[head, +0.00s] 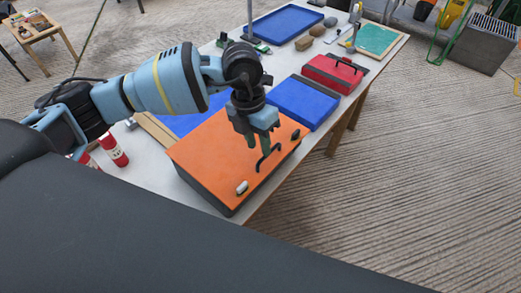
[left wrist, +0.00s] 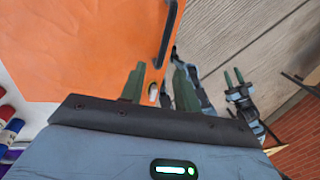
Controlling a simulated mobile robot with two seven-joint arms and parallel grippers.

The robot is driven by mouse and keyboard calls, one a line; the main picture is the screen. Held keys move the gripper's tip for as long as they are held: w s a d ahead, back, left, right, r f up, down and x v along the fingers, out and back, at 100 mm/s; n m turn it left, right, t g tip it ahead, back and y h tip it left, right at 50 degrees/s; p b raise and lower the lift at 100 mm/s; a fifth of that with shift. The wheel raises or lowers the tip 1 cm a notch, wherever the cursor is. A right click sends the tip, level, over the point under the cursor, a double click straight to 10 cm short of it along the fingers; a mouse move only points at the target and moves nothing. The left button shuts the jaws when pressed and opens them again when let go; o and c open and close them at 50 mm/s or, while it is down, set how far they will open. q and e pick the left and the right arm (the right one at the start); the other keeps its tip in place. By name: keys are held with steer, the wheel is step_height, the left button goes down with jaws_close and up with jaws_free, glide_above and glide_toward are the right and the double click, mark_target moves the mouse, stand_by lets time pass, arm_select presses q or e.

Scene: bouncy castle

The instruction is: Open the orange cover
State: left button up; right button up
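The orange cover (head: 225,145) is the flat lid of a dark box at the near end of the table, and it lies closed. A black bar handle (head: 268,158) stands near its right edge; it also shows in the left wrist view (left wrist: 170,32). My left gripper (head: 258,148) points down over the cover just beside the handle. In the left wrist view its green fingers (left wrist: 158,78) are apart, with the handle's near end ahead of the gap; I cannot tell whether they touch it. My right gripper (left wrist: 234,76) shows only in the left wrist view, off the table, fingers apart and empty.
A small white piece (head: 242,187) and a dark knob (head: 295,134) sit on the cover. Blue (head: 303,102) and red (head: 335,72) lidded boxes stand farther along the table. Red cans (head: 113,149) stand left of the orange box.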

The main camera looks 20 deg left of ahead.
mark_target(262, 158)
arm_select(q)
steer(key=shift+s+d+f, duration=0.1)
steer(key=shift+d+f, duration=0.1)
steer(key=shift+f, duration=0.65)
steer(key=shift+d+f, duration=0.15)
steer(key=shift+f, duration=0.7)
jaws_close()
